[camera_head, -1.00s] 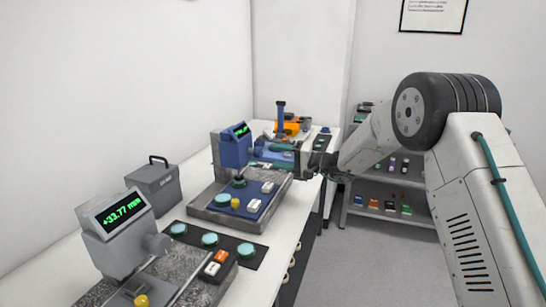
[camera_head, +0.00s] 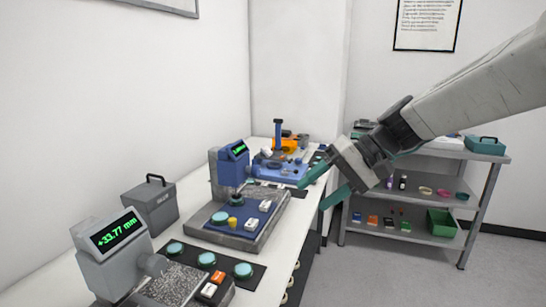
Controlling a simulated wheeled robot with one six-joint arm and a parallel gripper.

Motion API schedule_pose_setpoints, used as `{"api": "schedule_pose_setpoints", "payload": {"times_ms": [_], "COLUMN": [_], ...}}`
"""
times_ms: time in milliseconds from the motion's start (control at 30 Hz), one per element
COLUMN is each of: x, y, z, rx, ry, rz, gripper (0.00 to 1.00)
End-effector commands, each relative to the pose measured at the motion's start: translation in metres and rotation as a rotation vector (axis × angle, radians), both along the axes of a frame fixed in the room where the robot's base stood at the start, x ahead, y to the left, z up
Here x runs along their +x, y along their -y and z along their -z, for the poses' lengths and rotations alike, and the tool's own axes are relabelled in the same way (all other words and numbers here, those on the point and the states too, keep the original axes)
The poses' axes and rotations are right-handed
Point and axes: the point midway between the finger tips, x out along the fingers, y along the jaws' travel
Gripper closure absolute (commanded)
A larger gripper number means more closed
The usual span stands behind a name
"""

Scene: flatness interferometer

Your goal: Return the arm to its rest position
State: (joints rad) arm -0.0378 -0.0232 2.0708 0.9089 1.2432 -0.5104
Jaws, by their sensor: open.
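My gripper (camera_head: 322,184) is in the air by the right edge of the white bench (camera_head: 213,276). Its two teal fingers are spread apart with nothing between them, and they point left and down. My arm reaches in from the upper right. On the bench stands a blue gauge (camera_head: 229,166) with a small green display on a grey stone base (camera_head: 209,237). Nearer is a grey gauge (camera_head: 111,248) reading +33.77 mm. A blue instrument with an orange part (camera_head: 284,146) stands farther back, behind the fingers.
Several teal discs (camera_head: 207,259) lie on a dark mat at the bench front. A grey box (camera_head: 149,204) stands by the wall. A grey shelf (camera_head: 400,238) with small items, a green bin (camera_head: 441,223) and a teal box (camera_head: 485,145) is behind my arm. The floor at right is clear.

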Motion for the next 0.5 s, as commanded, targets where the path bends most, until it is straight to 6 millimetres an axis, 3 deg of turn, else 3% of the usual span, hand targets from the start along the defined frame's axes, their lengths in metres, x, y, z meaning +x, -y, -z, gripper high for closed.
{"api": "schedule_pose_setpoints", "payload": {"times_ms": [33, 100, 300, 500], "x": [-0.026, -0.060, -0.148, -0.214], "y": [0.012, 0.030, 0.086, 0.140], "z": [-0.002, 0.000, 0.018, 0.040], "rx": [-0.063, -0.160, -0.442, -0.689], "ry": [0.002, -0.004, -0.003, 0.022], "rz": [0.000, 0.005, 0.056, 0.143], "gripper": [0.42, 0.42, 0.42, 0.42]}}
